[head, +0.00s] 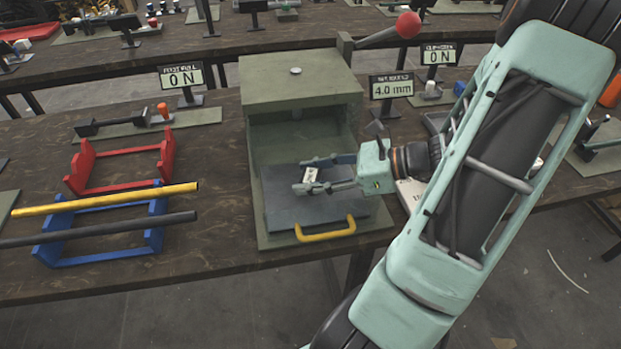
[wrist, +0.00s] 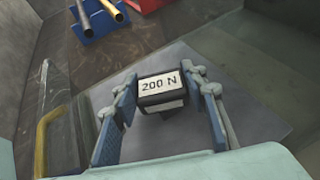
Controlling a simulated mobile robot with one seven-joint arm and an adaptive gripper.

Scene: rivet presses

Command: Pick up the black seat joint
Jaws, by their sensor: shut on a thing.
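The black seat joint (wrist: 165,103) is a small dark block with a white label reading "200 N". It sits between the fingertips of my gripper (wrist: 166,84) in the wrist view, and the blue-grey fingers are shut on its two sides. In the head view the joint (head: 311,174) shows mostly as its white label, over the dark plate (head: 280,212) at the front of the green press (head: 298,82). I cannot tell whether its underside touches the plate.
The press walls and roof enclose the space behind the plate. A yellow handle (head: 325,231) is at the plate's front edge. A red-knobbed lever (head: 408,25) is above right. To the left are a red rack (head: 120,152) and a blue rack (head: 100,260) with yellow and black rods.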

